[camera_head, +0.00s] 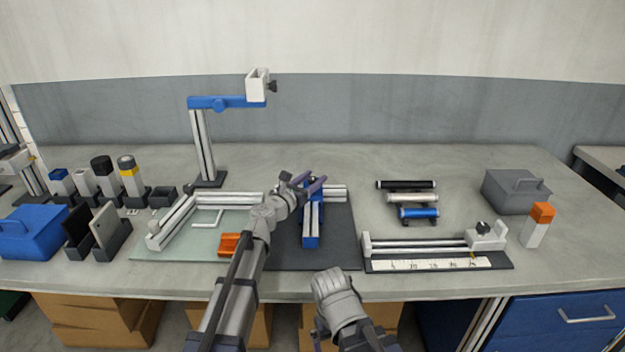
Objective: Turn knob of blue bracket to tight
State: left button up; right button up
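A blue bracket (311,232) lies lengthwise on a dark mat (338,250) at the middle of the bench, crossing a silver rail (335,193). My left gripper (314,180) is at the far end of this bracket. Its two fingertips are apart with a bit of blue between them; whether they touch it is too small to tell. A knob there is hidden or too small to make out.
An orange block (229,244) and silver rails (172,222) lie on a green mat left of my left arm. Several cylinders (418,213) and a slide rail with a ruler (430,265) are at right. Blue (34,232) and grey (515,191) boxes stand at the sides.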

pick_arm(q)
grip_shut()
jog(key=shift+h, duration=0.3)
jog(key=m+g+h, duration=0.2)
jog(key=g, duration=0.1)
jog(key=m+g+h, duration=0.1)
jog(key=m+h, duration=0.1)
jog(key=shift+w+a+g, duration=0.15)
jog(key=shift+w+g, duration=0.15)
jog(key=m+g+h, duration=0.1)
jog(key=m+g, duration=0.1)
jog(key=m+g+h, duration=0.1)
jog(key=g, duration=0.2)
jog(key=shift+m+h, duration=0.3)
jog(key=shift+m, duration=0.1)
jog(key=m+g, duration=0.2)
jog(key=g, duration=0.1)
jog(key=m+g, duration=0.2)
jog(key=g, duration=0.2)
jog(key=shift+h, duration=0.4)
jog(key=shift+s+m+g+y, duration=0.2)
jog(key=shift+m+g+y, duration=0.4)
jog(key=shift+m+g, duration=1.5)
jog(key=shift+s+g, duration=0.1)
jog(key=shift+g, duration=0.5)
jog(key=shift+o, duration=1.2)
grip_release()
